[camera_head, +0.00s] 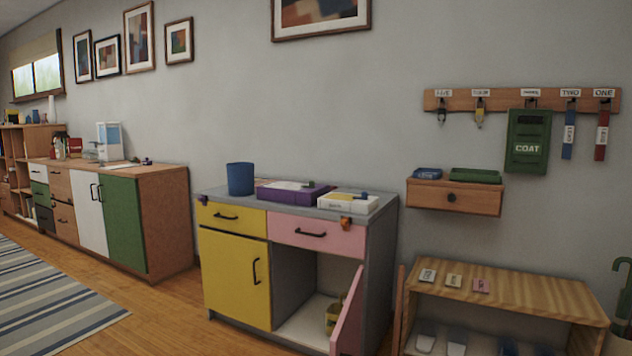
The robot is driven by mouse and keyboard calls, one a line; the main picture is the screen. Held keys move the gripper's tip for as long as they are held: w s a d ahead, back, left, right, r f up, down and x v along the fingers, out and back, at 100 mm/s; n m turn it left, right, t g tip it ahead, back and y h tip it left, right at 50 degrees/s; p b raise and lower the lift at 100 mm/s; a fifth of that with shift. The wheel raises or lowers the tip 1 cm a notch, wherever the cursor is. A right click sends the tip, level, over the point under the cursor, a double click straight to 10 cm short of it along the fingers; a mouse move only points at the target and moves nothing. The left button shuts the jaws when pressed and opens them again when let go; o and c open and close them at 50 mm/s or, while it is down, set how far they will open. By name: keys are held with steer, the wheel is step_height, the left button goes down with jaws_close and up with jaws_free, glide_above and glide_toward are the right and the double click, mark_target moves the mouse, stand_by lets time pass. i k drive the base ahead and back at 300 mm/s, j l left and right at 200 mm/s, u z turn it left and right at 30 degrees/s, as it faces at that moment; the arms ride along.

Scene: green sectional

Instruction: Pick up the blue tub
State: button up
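A blue tub (240,178), round and straight-sided, stands upright on the left end of the grey cabinet top (214,191). A purple tray or box (292,191) is just right of it, with a light item on it. I cannot tell whether the tub and the purple box touch. A smaller, flat blue object (428,173) lies on the wall shelf. My gripper is not in view.
A white box (347,203) sits right of the purple one. The cabinet's yellow door (236,280) is closed; a pink door (347,312) at the lower right stands open. A low wooden shelf (520,292) is to the right. Floor is clear at front left.

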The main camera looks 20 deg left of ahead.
mark_target(240, 175)
steer(key=i+j+z, duration=0.15)
steer(key=j, duration=0.15)
steer(key=i+j+z, duration=0.15)
steer(key=j, duration=0.2)
steer(key=i+j+z, duration=0.15)
steer(key=j, duration=0.2)
steer(key=i+j+z, duration=0.15)
steer(key=j, duration=0.2)
steer(key=i+j+z, duration=0.15)
steer(key=j, duration=0.2)
steer(key=k, duration=0.05)
